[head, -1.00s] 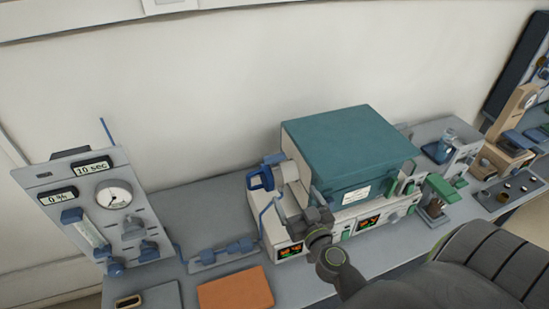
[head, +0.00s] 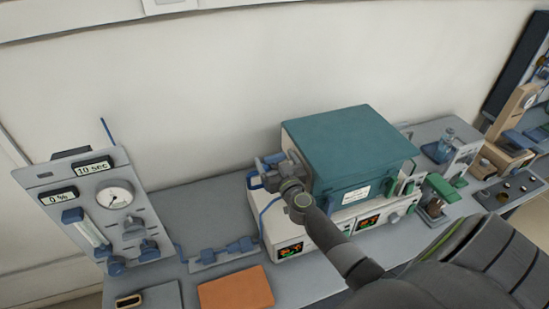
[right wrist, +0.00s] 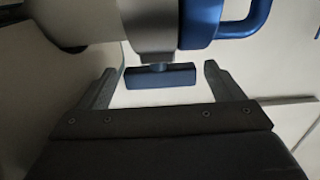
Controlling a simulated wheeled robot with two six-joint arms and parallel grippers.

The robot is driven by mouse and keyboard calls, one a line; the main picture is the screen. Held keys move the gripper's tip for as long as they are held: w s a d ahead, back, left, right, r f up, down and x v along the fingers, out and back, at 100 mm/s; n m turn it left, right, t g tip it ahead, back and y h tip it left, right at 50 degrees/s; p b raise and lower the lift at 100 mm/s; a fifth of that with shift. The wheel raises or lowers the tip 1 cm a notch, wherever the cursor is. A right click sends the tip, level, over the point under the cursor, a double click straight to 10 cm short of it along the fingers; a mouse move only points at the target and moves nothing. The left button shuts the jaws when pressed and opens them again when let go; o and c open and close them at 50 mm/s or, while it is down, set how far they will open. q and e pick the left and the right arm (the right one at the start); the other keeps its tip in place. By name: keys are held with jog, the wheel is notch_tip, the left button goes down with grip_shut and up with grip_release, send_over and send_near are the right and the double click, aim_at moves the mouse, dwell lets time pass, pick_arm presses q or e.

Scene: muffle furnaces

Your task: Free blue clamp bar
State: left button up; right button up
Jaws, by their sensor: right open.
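The blue clamp bar (right wrist: 160,76) is a short dark blue bar on a small stem below a pale round housing (right wrist: 150,18) in the right wrist view. My right gripper (right wrist: 161,68) is open, with one finger on each side of the bar and visible gaps at both ends. In the head view my right gripper (head: 272,170) is at the left side of the teal-topped furnace (head: 350,150) and hides the bar. A blue loop handle (right wrist: 238,22) is just right of the housing. My left gripper is not in view.
A grey gas panel (head: 122,228) with a gauge stands at the left. A blue-ended fitting (head: 225,250) and an orange pad (head: 236,290) lie on the grey bench. More instruments stand right of the furnace. The bench behind the fitting is clear.

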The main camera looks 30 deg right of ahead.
jog(key=shift+w+d, duration=0.15)
jog(key=shift+w, duration=0.5)
jog(key=shift+c, duration=0.2)
jog(key=c, duration=0.9)
jog(key=shift+c, duration=0.2)
